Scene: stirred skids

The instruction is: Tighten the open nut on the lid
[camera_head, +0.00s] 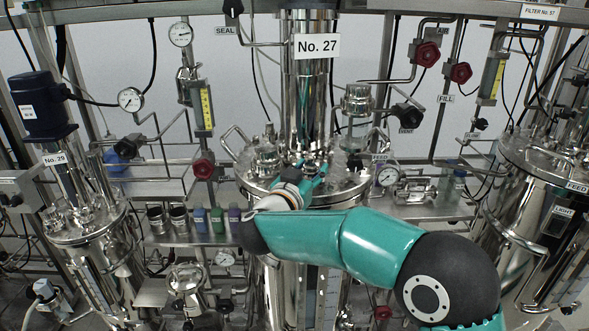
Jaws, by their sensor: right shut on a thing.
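The round steel lid (350,187) of vessel No. 27 is in the middle of the head view, with clamps and fittings around its rim. My right arm reaches in from the lower right across the front of this vessel. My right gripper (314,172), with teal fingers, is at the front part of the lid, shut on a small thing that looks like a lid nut. The fingers and wrist hide most of that nut, and I cannot tell how far it is turned. My left gripper is not in view.
The No. 27 column (308,85) rises behind my gripper. A sight glass (356,112) and a gauge (387,176) stand to its right. Small coloured containers (217,220) sit on a shelf at left. Vessel No. 29 (83,222) and another vessel (535,185) flank the middle one.

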